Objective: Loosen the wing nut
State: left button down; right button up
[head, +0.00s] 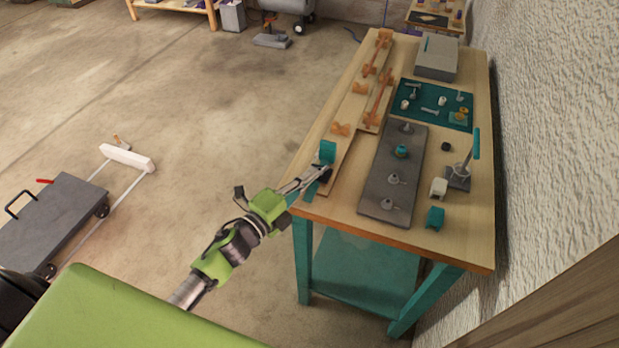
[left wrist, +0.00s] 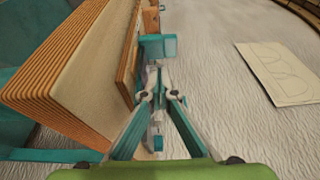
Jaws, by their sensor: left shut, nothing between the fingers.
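My left gripper (head: 322,173) reaches the near left corner of the workbench, beside a teal block (head: 328,152) at the bench's left edge. In the left wrist view the teal block (left wrist: 157,46) stands just past the fingertips (left wrist: 155,80). The fingers are shut with nothing between them. A dark small part sits by the fingertips; I cannot tell whether it is the wing nut or whether they touch it. A grey plate (head: 375,205) on the bench carries several small upright fittings, one of them teal (head: 401,151). My right gripper is not in view.
A long wooden board with orange blocks and laths (head: 341,129) lies along the bench's left side. A teal mat (head: 460,121) with small parts, a grey box (head: 436,58) and a white piece (head: 438,187) are farther right. A rough wall borders the bench.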

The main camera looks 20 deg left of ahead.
pick_arm(q)
jog(key=shift+w+a+m+g+h, duration=0.35)
jog(key=shift+m+h, duration=0.15)
jog(key=shift+h, duration=0.2)
jog(key=shift+w+a+f+m+g+h+b, duration=0.15)
jog(key=shift+a+m+g+h+b, duration=0.1)
jog(key=shift+m+g+h+b, duration=0.6)
jog(key=shift+w+a+m+g+h+b, duration=0.15)
jog(key=shift+m+g+h+b, duration=0.25)
jog(key=shift+h, duration=0.65)
jog(key=shift+w, duration=0.1)
